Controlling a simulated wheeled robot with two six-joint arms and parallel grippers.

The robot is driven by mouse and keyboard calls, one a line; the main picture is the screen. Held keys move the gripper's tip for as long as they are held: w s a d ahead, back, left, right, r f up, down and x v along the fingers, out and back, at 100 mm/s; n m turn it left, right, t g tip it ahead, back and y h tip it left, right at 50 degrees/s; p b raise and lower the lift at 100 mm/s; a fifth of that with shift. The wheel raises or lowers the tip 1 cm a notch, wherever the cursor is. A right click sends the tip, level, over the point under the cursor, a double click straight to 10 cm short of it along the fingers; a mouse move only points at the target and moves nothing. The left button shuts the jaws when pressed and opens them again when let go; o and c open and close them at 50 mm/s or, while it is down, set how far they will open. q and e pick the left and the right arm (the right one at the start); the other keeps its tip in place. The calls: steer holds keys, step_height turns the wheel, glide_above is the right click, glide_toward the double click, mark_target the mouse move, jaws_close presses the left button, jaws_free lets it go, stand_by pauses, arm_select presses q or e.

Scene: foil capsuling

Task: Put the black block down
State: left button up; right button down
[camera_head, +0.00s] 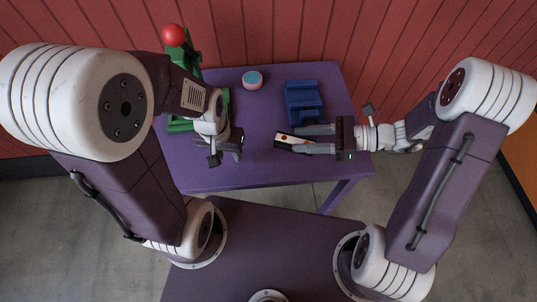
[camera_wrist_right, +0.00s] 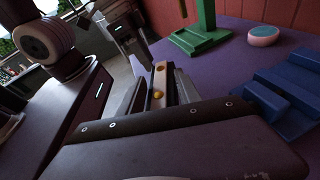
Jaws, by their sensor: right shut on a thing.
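The black block (camera_head: 285,145), dark with a pale top face bearing a small red mark, is between the fingers of my right gripper (camera_head: 305,140). The right gripper is shut on it over the front part of the purple table (camera_head: 262,172). In the right wrist view the block's pale strip (camera_wrist_right: 158,82) with round gold spots shows between the fingers. I cannot tell whether the block touches the table. My left gripper (camera_head: 215,155) is over the table's left front, apart from the block; its finger opening is not clear.
A green stand (camera_head: 189,75) with a red ball (camera_head: 174,35) on top is at the table's back left. A round pink and teal piece (camera_head: 252,79) lies at the back middle. A blue stepped holder (camera_head: 303,101) stands behind my right gripper. The table's middle is clear.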

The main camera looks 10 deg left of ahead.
glide_above(273, 158)
step_height(273, 158, down, 5)
steer(key=shift+r, duration=0.1)
step_height(273, 158, down, 4)
steer(key=shift+r, duration=0.1)
steer(key=shift+f+b, duration=0.2)
steer(key=shift+b, duration=0.1)
steer(key=c, duration=0.8)
jaws_free()
steer(key=shift+c, duration=0.2)
